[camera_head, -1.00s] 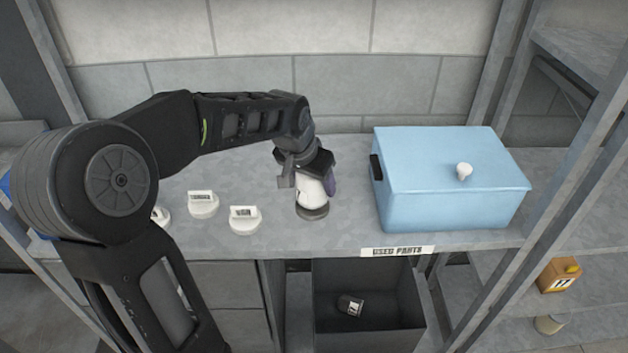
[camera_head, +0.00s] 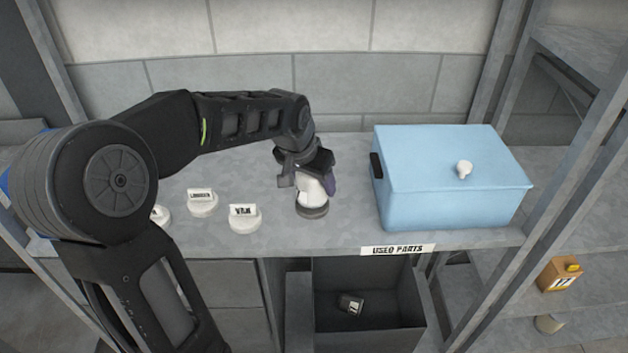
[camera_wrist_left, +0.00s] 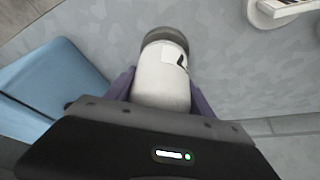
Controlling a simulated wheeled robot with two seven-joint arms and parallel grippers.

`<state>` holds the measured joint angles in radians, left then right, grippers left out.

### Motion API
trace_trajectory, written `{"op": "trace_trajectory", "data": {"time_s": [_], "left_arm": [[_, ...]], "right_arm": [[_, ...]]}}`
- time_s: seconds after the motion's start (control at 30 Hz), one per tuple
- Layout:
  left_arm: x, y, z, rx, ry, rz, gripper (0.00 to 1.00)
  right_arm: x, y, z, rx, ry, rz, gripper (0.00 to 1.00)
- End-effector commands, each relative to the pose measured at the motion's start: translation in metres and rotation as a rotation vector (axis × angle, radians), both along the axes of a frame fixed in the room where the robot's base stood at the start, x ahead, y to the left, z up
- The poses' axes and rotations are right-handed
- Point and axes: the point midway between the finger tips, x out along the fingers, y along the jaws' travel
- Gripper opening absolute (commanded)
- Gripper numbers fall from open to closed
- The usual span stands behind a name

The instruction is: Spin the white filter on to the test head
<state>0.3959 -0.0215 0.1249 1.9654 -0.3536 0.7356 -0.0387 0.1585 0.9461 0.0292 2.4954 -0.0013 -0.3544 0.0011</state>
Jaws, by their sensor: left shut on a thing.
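My left gripper (camera_head: 313,178) comes down from above and is shut on the filter. In the left wrist view the filter (camera_wrist_left: 163,78) sits between the purple fingers, with the dark grey test head (camera_wrist_left: 166,36) at its far end. I cannot tell whether the filter is threaded on. My right gripper is not in view.
A light blue box (camera_head: 440,205) with a white lid knob stands right of the filter. White labelled holders (camera_head: 203,203) stand left. Below the bench front, a dark used-parts bin (camera_head: 372,325) holds a small dark part (camera_head: 350,304). A shelf at right has an orange container (camera_head: 558,275).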

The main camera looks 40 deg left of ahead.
Motion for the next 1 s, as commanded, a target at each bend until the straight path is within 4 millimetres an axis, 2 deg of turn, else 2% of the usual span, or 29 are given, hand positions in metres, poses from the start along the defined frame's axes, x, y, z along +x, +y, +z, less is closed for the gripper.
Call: {"op": "trace_trajectory", "data": {"time_s": [0.67,0.7,1.0], "left_arm": [[0.0,0.0,-0.013,0.0,-0.002,0.0,0.06],[0.0,0.0,-0.012,0.0,-0.002,0.0,0.64],[0.0,0.0,-0.012,0.0,-0.001,0.0,0.87]], "right_arm": [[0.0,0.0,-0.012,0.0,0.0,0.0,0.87],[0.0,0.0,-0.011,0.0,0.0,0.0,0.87],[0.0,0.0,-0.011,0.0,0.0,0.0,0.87]]}}
